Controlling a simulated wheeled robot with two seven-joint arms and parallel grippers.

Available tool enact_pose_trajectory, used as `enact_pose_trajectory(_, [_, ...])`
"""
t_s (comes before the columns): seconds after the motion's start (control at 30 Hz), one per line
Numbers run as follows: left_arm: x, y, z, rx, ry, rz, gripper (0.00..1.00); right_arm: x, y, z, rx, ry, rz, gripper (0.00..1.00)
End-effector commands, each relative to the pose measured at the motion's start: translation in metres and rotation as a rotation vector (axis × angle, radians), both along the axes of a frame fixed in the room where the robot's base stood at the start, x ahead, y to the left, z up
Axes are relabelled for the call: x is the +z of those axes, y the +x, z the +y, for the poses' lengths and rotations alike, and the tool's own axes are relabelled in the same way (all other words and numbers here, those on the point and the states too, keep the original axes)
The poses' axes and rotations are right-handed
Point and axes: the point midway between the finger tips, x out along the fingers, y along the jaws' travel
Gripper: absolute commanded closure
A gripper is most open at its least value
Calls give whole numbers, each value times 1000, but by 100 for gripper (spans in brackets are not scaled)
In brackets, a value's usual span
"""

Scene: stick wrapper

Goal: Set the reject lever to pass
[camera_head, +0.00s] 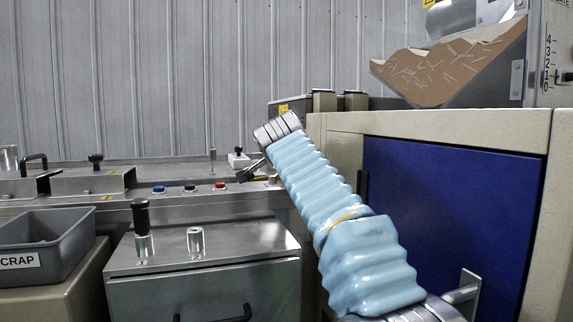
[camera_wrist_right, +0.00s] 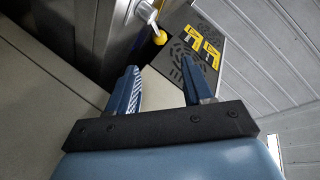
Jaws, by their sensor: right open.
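My right gripper (camera_wrist_right: 159,68) is open and empty in the right wrist view, its two blue fingers spread apart. Just beyond the fingertips is a small yellow knob (camera_wrist_right: 160,37) on a metal part. It looks like a lever end, but I cannot tell for sure that it is the reject lever, or its setting. It appears close to the gap between the fingers, not gripped. In the head view my right arm in its light blue sleeve reaches up and left over the machine, and its fingers cannot be made out clearly. My left gripper is not in view.
A dark plate with yellow markings (camera_wrist_right: 197,50) stands behind the knob. In the head view, a blue panel (camera_head: 450,200) is right of my arm, a metal cabinet (camera_head: 215,285) below left, and a grey scrap bin (camera_head: 50,245) far left. Push buttons (camera_head: 190,188) line the machine front.

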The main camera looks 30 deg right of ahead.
Motion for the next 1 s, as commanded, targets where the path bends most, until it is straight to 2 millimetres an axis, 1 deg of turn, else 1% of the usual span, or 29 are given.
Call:
enact_pose_trajectory(0.07, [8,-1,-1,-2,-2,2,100,1,6,-4,-3,-2,2,49])
enact_pose_trajectory(0.17, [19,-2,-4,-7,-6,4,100,-2,20,-14,-5,-1,4,49])
enact_pose_trajectory(0.4, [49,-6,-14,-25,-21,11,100,-17,65,-43,-5,-2,5,49])
enact_pose_trajectory(0.6, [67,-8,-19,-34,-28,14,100,-29,94,-60,-3,-2,4,49])
enact_pose_trajectory(0.7, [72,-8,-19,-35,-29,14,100,-33,103,-65,-1,-3,2,49])
enact_pose_trajectory(0.8, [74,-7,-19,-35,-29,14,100,-36,108,-68,0,-1,2,49])
enact_pose_trajectory(1.0, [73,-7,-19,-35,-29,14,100,-39,110,-69,1,-1,2,49])
